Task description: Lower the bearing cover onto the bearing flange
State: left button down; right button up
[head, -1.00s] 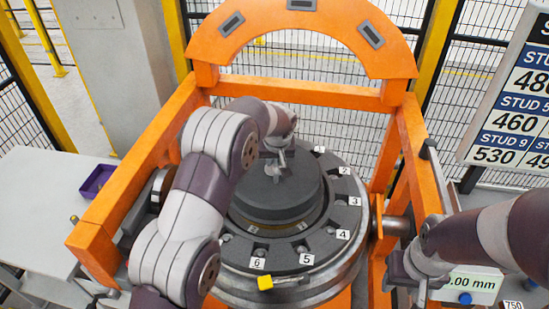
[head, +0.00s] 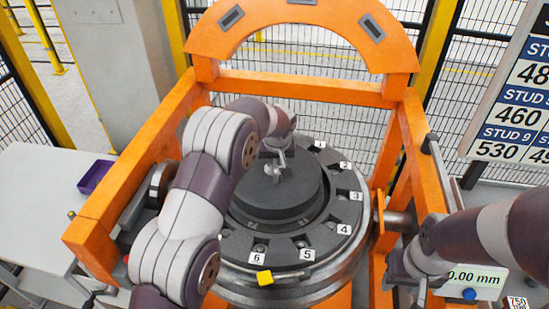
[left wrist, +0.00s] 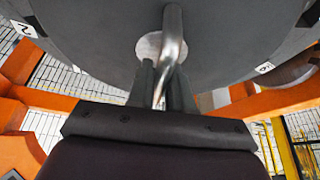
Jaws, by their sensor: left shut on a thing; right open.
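The bearing cover (head: 262,205) is a dark grey stepped disc over the middle of the bearing flange (head: 330,232), a dark ring with numbered labels. My left gripper (head: 274,168) is shut on the handle on top of the cover. In the left wrist view, the gripper (left wrist: 161,88) has the bent metal handle (left wrist: 172,40) between its fingers, with the wide dark disc behind it. The cover looks roughly level; I cannot tell if it touches the flange. My right gripper (head: 416,284) is open and empty at the lower right, apart from the flange.
The orange gantry frame (head: 300,90) surrounds the flange on both sides and behind. A yellow-ended tool (head: 264,278) lies at the ring's front edge. A white table with a purple tray (head: 95,177) stands left. A display (head: 478,280) and a stud chart (head: 520,95) are right.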

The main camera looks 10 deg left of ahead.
pick_arm(q)
jog(key=shift+f+b, duration=1)
jog(key=shift+f, duration=0.25)
jog(key=c, duration=1)
grip_release()
jog(key=shift+o, duration=0.2)
jog(key=shift+s+r, duration=0.1)
jog(key=shift+r, duration=0.15)
jog(key=b+v, duration=0.3)
jog(key=v, duration=0.8)
jog(key=shift+s+d+r, duration=0.1)
jog(key=shift+r, duration=0.05)
jog(key=shift+s+r, duration=0.1)
jog(key=shift+r, duration=0.3)
